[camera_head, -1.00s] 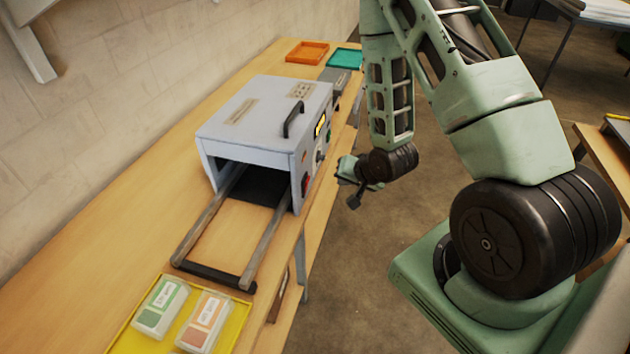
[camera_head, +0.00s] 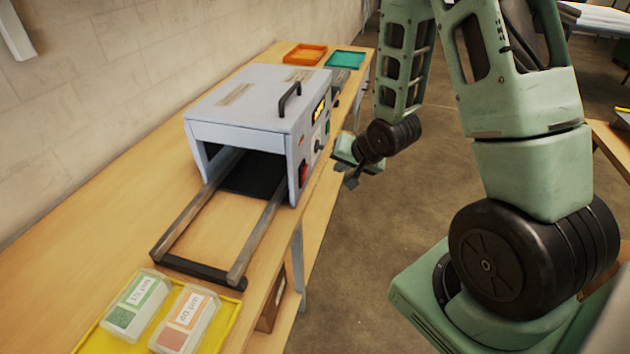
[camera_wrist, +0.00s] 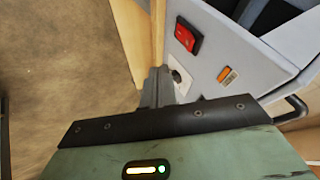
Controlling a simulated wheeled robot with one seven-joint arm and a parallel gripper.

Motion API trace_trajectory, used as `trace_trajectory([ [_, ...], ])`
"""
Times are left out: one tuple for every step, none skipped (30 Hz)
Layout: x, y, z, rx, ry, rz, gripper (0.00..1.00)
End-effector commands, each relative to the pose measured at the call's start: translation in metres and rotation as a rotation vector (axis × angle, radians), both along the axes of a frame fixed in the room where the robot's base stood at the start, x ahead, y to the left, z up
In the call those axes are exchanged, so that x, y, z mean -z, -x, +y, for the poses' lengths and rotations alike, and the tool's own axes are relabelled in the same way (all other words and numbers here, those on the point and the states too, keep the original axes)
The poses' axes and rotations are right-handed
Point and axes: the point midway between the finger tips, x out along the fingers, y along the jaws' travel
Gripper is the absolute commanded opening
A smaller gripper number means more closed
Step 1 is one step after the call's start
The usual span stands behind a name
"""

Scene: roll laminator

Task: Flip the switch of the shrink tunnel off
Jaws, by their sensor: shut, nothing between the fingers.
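The shrink tunnel (camera_head: 245,112) is a light grey box on the bench, with a black handle on top. Its red switch (camera_head: 303,174) is low on the right-hand panel, near the open mouth. The red switch also shows in the wrist view (camera_wrist: 187,35), above and right of the fingers; I cannot tell which way it is tipped. My gripper (camera_head: 351,181) is to the right of that panel, apart from the switch. In the wrist view my gripper (camera_wrist: 157,88) is shut and empty, its fingers partly covering a dial on a white plate (camera_wrist: 177,78).
An orange indicator (camera_wrist: 227,75) is on the same panel. Two rails (camera_head: 258,230) extend from the tunnel mouth. A yellow tray (camera_head: 226,325) with two labelled packs is at the front. Orange (camera_head: 305,52) and teal (camera_head: 344,59) trays are at the back. Open floor lies right of the bench.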

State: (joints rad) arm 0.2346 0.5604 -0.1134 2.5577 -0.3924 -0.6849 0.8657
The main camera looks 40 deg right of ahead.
Motion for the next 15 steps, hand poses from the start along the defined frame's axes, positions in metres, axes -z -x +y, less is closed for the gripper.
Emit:
trace_trajectory([
  [0.007,0.0,0.0,0.0,0.003,-0.004,0.0],
  [0.01,-0.001,0.0,-0.001,0.002,-0.003,0.0],
  [0.014,-0.005,0.0,-0.001,0.002,-0.002,0.0],
  [0.016,-0.007,0.0,-0.002,0.001,-0.003,0.0],
  [0.018,-0.009,0.0,-0.002,0.001,-0.003,0.0],
  [0.021,-0.011,0.0,-0.001,0.002,-0.002,0.0],
  [0.024,-0.013,0.0,-0.001,0.002,-0.002,0.0],
  [0.026,-0.015,0.0,-0.001,0.002,-0.004,0.0],
  [0.028,-0.018,0.0,0.0,0.001,-0.001,0.0],
  [0.028,-0.021,0.0,-0.001,0.0,0.004,0.0],
  [0.031,-0.024,0.001,-0.002,0.0,0.004,0.0],
  [0.035,-0.028,0.0,-0.002,0.0,0.004,0.0],
  [0.039,-0.03,0.0,-0.002,0.0,0.006,0.0],
  [0.043,-0.033,0.0,-0.001,0.0,0.005,0.0],
  [0.047,-0.038,0.0,-0.001,0.0,0.004,0.0],
])
